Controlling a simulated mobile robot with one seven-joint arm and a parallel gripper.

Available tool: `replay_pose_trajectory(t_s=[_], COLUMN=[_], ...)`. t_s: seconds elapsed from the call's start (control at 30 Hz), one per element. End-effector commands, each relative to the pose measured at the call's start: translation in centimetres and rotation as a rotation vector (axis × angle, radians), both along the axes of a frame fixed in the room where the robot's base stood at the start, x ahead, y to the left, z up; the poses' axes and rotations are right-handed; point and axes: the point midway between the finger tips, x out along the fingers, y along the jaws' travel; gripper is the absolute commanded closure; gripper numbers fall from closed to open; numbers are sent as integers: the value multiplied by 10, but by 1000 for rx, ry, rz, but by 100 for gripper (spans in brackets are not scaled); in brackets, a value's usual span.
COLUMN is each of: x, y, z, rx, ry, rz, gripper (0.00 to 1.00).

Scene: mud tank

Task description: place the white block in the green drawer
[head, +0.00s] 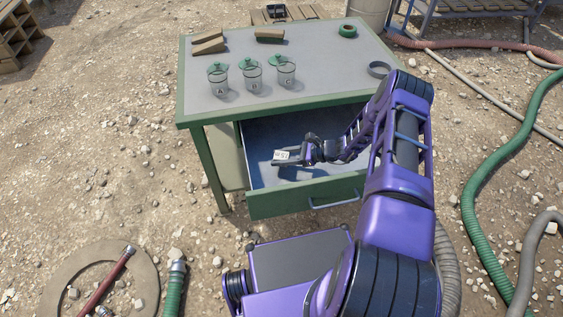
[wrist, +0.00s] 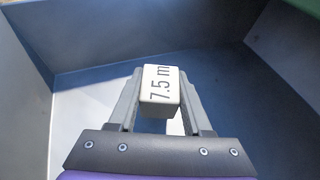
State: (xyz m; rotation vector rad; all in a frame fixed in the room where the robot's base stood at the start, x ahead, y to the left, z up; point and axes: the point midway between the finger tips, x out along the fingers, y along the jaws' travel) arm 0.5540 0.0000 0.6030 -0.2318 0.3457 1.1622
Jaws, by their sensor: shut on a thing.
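The white block (wrist: 160,92), marked "7.5 m", is held between the two fingers of my gripper (wrist: 158,110) in the wrist view. In the head view the block (head: 281,155) shows as a small white shape at the tip of my gripper (head: 284,160). The green drawer (head: 270,203) is pulled open under the table, with a handle on its front. My gripper and the block are inside the drawer's outline, over its floor. In the wrist view the drawer walls (wrist: 75,48) rise around the block. The gap between block and floor cannot be judged exactly.
The green-framed table (head: 300,118) stands above the drawer. Hoses (head: 480,200) lie on the gravel to the right.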

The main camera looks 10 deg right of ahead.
Motion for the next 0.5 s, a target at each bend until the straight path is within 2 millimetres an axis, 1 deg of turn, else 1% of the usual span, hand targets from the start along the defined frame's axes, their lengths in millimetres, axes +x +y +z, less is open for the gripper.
replay_pose_trajectory(t_s=[0.03, 0.1, 0.17, 0.5], x=[-1, -1, 0, 0], y=[1, 1, 1, 1], z=[-10, -21, -27, -30], rx=[0, 0, 0, 0], ry=[1, 1, 0, 0], rz=[1, 1, 1, 1], gripper=[100, 100, 100, 100])
